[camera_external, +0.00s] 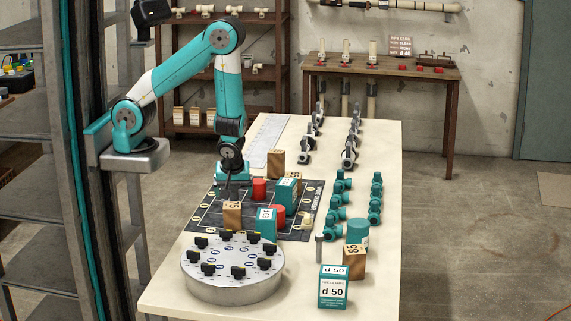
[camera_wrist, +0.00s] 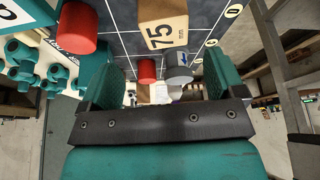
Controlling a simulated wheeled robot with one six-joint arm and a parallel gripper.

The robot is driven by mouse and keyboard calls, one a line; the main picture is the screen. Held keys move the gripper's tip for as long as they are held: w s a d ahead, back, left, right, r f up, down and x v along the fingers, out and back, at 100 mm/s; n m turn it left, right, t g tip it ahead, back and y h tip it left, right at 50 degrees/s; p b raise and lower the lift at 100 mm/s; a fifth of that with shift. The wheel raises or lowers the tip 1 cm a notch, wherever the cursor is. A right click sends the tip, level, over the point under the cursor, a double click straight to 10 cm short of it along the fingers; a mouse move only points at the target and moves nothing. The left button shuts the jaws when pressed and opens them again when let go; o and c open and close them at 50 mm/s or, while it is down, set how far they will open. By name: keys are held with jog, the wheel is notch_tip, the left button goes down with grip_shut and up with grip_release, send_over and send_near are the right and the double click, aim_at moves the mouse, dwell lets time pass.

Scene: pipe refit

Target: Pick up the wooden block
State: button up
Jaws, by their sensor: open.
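My gripper (camera_external: 228,188) is open above the dark gridded mat (camera_external: 205,207), pointing down. In the wrist view its two teal fingers (camera_wrist: 160,78) stand apart with no object clearly held. A wooden block marked 75 mm (camera_wrist: 162,25) shows at the top middle of the wrist view, beyond the fingertips. In the external view a wooden block (camera_external: 233,215) stands upright on the mat close in front of my gripper. Other wooden blocks stand at the mat's far edge (camera_external: 276,158), behind a teal box (camera_external: 293,175), and at the table's right front (camera_external: 355,262).
Red cylinders (camera_external: 259,190) and teal boxes (camera_external: 267,223) crowd the mat. A round metal turntable with black knobs (camera_external: 233,275) stands in front. Teal pipe fittings (camera_external: 375,198) line the right. A d 50 box (camera_external: 333,287) stands at the front.

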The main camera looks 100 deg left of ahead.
aim_at(232, 205)
jog(key=x, duration=0.4)
jog(key=shift+f+p, duration=0.1)
jog(key=shift+p, duration=0.2)
jog(key=shift+s+d+p+x, duration=0.15)
jog(key=shift+p+x, duration=0.35)
jog(key=shift+x, duration=0.85)
jog(key=shift+s+d+p+x, duration=0.15)
jog(key=shift+p+x, duration=0.3)
jog(key=shift+x, duration=0.9)
jog(key=shift+a, duration=0.1)
jog(key=shift+c, duration=0.2)
jog(key=c, duration=1)
